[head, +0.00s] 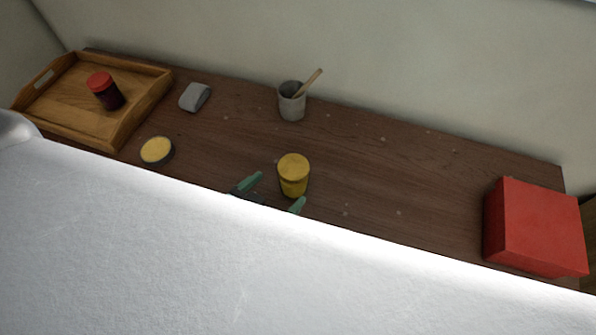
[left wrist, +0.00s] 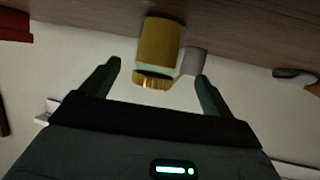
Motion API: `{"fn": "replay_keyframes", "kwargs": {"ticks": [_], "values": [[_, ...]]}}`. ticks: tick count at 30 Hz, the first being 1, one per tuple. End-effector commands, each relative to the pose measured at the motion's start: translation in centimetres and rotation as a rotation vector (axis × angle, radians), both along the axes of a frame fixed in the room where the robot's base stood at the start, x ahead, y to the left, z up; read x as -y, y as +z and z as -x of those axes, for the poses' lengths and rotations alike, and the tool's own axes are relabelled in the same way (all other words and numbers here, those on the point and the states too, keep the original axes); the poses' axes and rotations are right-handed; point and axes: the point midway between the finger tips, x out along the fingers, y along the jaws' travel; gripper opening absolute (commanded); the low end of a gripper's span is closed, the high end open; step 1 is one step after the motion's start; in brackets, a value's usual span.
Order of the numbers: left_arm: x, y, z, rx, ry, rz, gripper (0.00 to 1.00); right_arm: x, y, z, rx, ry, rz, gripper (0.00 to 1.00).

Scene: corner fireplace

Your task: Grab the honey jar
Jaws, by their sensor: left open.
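The honey jar (head: 293,177), yellow with a yellow lid, stands upright on the brown wooden surface (head: 390,170) near its middle. It also shows in the left wrist view (left wrist: 160,44), where the picture is upside down and its gold lid points downward. My left gripper (head: 272,195) is open, its two green-tipped fingers just on the near side of the jar. In the left wrist view, the open fingers (left wrist: 157,72) spread to either side of the jar's lid end, with nothing gripped. The rest of the gripper is mostly hidden in the head view. My right gripper is not in view.
A grey cup (head: 291,106) with a wooden stick stands behind the jar. A red box (head: 535,228) is at right. A yellow-topped tin (head: 157,150), a grey block (head: 195,97) and a wooden tray (head: 77,128) with a red-lidded jar (head: 105,91) are at left.

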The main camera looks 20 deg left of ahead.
Motion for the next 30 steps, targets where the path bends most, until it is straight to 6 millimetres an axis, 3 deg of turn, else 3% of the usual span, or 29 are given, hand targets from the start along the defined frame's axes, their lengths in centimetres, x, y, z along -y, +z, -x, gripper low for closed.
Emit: {"fn": "replay_keyframes", "kwargs": {"ticks": [5, 16, 30], "values": [[0.3, -0.4, -1.1, 0.001, 0.0, 0.0, 0.87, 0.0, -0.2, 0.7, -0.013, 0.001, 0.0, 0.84], [0.8, -1.2, -2.7, 0.0, 0.0, -0.001, 0.87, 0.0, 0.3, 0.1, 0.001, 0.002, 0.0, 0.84], [2.3, -3.1, -6.7, 0.002, 0.0, 0.0, 0.87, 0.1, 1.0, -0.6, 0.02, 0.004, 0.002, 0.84]]}}
